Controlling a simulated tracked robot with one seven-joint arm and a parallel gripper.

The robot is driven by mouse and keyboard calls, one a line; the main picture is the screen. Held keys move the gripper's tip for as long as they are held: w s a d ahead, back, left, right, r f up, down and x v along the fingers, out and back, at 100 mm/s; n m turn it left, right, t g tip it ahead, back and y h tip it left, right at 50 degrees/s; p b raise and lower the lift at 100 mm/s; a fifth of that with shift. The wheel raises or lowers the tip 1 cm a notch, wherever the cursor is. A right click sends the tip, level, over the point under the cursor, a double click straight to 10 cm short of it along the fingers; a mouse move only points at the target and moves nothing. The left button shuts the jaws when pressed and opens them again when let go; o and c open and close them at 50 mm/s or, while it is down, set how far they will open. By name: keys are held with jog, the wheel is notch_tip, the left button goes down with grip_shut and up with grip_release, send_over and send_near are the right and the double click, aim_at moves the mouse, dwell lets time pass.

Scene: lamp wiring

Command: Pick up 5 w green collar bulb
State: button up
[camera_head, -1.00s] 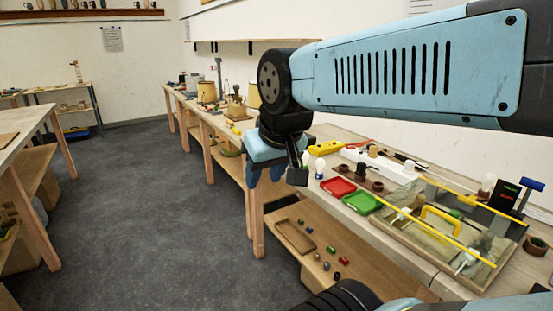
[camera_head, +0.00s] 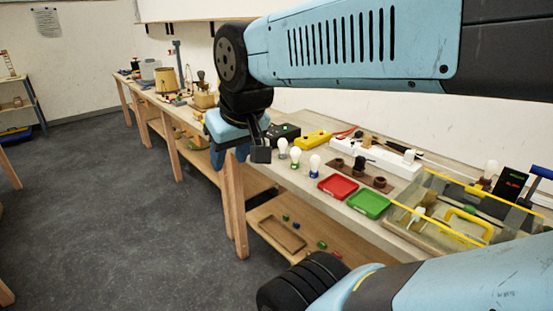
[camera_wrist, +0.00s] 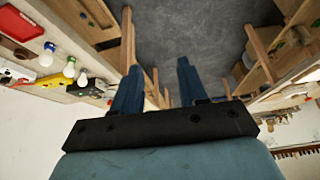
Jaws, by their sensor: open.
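Three white bulbs stand upright in a row on the workbench, left of the red tray. The bulb nearest the tray (camera_head: 315,163) has a blue collar. In the wrist view the middle bulb (camera_wrist: 70,68) seems to show a green collar; wattage marks are unreadable. My gripper (camera_head: 217,158) is open and empty, left of the bulbs, off the bench's edge. Its two blue fingers (camera_wrist: 160,68) are apart in the wrist view.
A red tray (camera_head: 338,187) and a green tray (camera_head: 369,204) lie on the bench front. Behind are a yellow device (camera_head: 313,140), a black box (camera_head: 283,132), brown sockets and a white power strip. A clear yellow-edged case stands right. Floor at left is free.

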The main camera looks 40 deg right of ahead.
aim_at(298, 151)
jog(key=shift+o, duration=0.3)
